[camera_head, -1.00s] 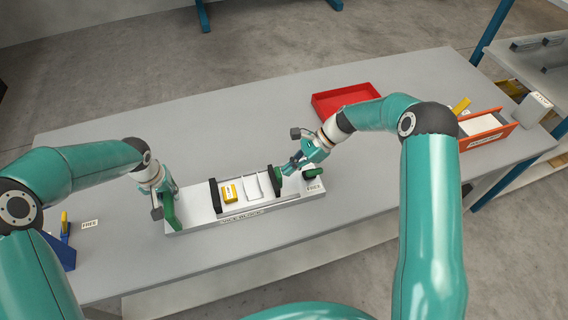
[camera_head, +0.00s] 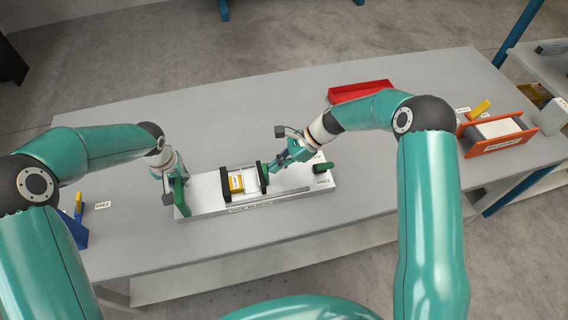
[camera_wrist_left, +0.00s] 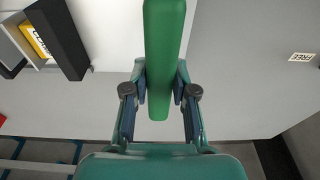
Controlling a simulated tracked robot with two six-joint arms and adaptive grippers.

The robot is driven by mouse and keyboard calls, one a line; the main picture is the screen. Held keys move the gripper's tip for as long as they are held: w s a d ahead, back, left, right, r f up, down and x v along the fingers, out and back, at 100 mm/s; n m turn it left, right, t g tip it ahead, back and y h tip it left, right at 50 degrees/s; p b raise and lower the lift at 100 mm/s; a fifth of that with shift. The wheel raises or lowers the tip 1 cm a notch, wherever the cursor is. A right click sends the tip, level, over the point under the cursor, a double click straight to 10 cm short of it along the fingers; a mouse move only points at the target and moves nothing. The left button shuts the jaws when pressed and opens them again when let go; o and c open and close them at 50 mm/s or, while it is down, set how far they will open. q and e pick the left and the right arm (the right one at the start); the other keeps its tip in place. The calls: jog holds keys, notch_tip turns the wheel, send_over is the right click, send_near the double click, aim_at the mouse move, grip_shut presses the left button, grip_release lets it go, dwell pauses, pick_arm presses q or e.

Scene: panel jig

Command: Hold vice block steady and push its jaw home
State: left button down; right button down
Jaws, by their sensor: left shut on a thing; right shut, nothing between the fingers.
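The vice block (camera_head: 207,196) is a pale plate with a lettered front edge, lying on the table. My left gripper (camera_head: 177,187) is shut on the green upright grip (camera_head: 183,200) at its left end; this grip also shows between the fingers in the left wrist view (camera_wrist_left: 165,60). A dark fixed jaw (camera_head: 226,184) stands near a yellow labelled piece (camera_head: 237,184). The moving jaw (camera_head: 260,178), dark with a green face, stands to its right with a narrow pale gap. My right gripper (camera_head: 274,164) is shut and empty, its tips at the green face; contact is unclear.
A green part (camera_head: 323,167) stands at the plate's right end. A red tray (camera_head: 360,91) is behind. An orange-sided holder (camera_head: 497,142) is at the right, a blue holder (camera_head: 76,230) at the left. The grey table (camera_head: 200,120) is bare behind the block.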

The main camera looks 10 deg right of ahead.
pick_arm(q)
jog(key=shift+s+d+f, duration=0.2)
jog(key=shift+d+f, duration=0.05)
jog(key=shift+d, duration=0.25)
pick_arm(e)
jog(key=shift+s+a+f, duration=0.1)
jog(key=shift+s+a, duration=0.2)
jog(key=shift+a, duration=0.25)
jog(key=shift+d, duration=0.45)
pick_arm(q)
jog(key=shift+a, duration=0.1)
pick_arm(e)
jog(key=d, duration=0.3)
jog(key=d+r, duration=0.1)
jog(key=shift+w+d, duration=0.15)
jog(key=shift+d, duration=0.25)
pick_arm(q)
jog(key=shift+a, duration=0.2)
pick_arm(e)
jog(key=v, duration=0.9)
jog(key=shift+w+f, duration=0.1)
jog(key=shift+f, duration=0.05)
